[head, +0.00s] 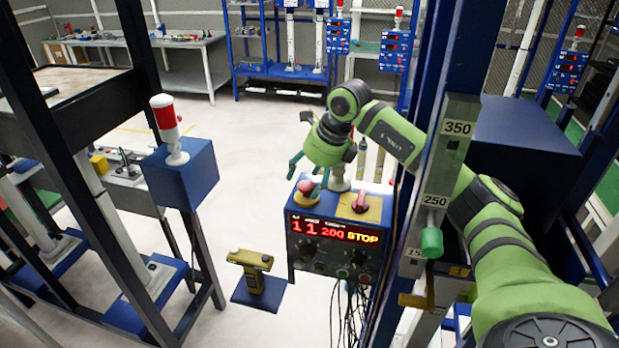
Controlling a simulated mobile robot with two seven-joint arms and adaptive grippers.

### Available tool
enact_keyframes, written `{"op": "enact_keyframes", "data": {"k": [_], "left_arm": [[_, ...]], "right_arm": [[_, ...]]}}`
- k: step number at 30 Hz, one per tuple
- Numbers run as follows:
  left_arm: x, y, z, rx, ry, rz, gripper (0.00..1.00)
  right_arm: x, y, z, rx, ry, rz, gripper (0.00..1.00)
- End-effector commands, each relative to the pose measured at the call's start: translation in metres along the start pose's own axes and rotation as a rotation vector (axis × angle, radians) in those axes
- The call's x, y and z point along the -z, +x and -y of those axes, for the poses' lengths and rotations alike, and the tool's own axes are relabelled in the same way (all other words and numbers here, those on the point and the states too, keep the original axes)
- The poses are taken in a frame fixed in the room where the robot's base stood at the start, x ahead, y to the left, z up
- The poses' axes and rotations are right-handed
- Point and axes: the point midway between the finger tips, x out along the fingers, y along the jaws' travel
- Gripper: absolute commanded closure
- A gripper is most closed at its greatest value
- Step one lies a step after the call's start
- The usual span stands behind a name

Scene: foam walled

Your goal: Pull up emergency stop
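The control box (296,262) is blue with a dark front and a lit display reading "11 200 STOP". On its top left is the emergency stop (306,187), a round red button on a lighter base. My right gripper (304,187) reaches down over the box from the right with its teal fingers spread. One finger is left of the button and above it, the other to its right. I cannot tell whether either finger touches the button. My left gripper is not in view.
A blue post with a measuring scale (447,170) stands close to my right arm. A red-and-white lamp (167,118) stands on a blue box at left. Cables hang below the control box.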

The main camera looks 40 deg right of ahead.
Motion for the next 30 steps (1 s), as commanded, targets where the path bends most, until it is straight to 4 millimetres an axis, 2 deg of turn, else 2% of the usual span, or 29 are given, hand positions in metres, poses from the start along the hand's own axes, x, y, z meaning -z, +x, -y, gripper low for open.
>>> {"op": "enact_keyframes", "data": {"k": [5,8,21,25,30], "left_arm": [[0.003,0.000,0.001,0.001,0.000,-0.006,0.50],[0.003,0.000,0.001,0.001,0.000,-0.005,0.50],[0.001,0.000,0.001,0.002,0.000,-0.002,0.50],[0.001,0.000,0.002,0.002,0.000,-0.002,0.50],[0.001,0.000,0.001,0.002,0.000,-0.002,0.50]], "right_arm": [[0.001,-0.001,0.000,-0.001,0.000,-0.003,0.35],[0.001,-0.010,0.000,0.000,0.000,-0.003,0.35],[-0.001,-0.097,0.000,0.001,-0.001,0.002,0.35],[-0.001,-0.112,0.000,0.001,0.000,0.000,0.35],[-0.001,-0.119,0.000,-0.001,0.000,-0.001,0.35]]}}
